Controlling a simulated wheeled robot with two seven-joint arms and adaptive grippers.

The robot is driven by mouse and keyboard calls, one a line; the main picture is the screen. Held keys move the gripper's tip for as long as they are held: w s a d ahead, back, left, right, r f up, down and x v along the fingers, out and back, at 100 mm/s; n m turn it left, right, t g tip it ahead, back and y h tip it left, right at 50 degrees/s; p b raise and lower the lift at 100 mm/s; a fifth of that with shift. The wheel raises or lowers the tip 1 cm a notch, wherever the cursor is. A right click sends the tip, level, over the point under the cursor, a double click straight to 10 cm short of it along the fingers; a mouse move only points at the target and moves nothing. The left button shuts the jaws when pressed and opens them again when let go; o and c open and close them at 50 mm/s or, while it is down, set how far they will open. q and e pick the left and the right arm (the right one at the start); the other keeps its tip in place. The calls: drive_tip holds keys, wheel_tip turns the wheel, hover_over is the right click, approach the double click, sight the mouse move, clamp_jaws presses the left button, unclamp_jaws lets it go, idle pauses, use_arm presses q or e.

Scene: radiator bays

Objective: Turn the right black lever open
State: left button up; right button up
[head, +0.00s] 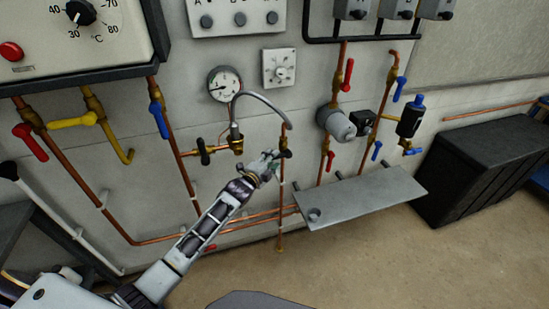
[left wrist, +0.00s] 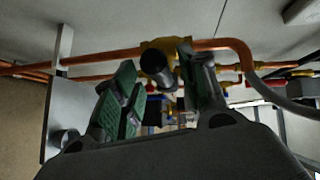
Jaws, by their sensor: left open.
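The right black lever (left wrist: 156,65) shows in the left wrist view, nearly end-on, on a brass valve (left wrist: 172,46) in a copper pipe. My left gripper (left wrist: 165,92) is open, with one green-padded finger on each side of the lever. I cannot tell whether either finger touches it. In the head view my left gripper (head: 274,160) is at the pipe below the end of the grey hose and hides most of this valve. My right gripper is out of view.
A grey hose (head: 262,101) arches just above my left gripper. A grey shelf (head: 365,196) juts out to the right. Red, yellow and blue levers sit on nearby pipes. A black chest (head: 480,168) stands at the far right. The floor in front is clear.

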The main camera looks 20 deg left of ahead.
use_arm(q)
drive_tip(key=shift+x, duration=1.35)
clamp_jaws()
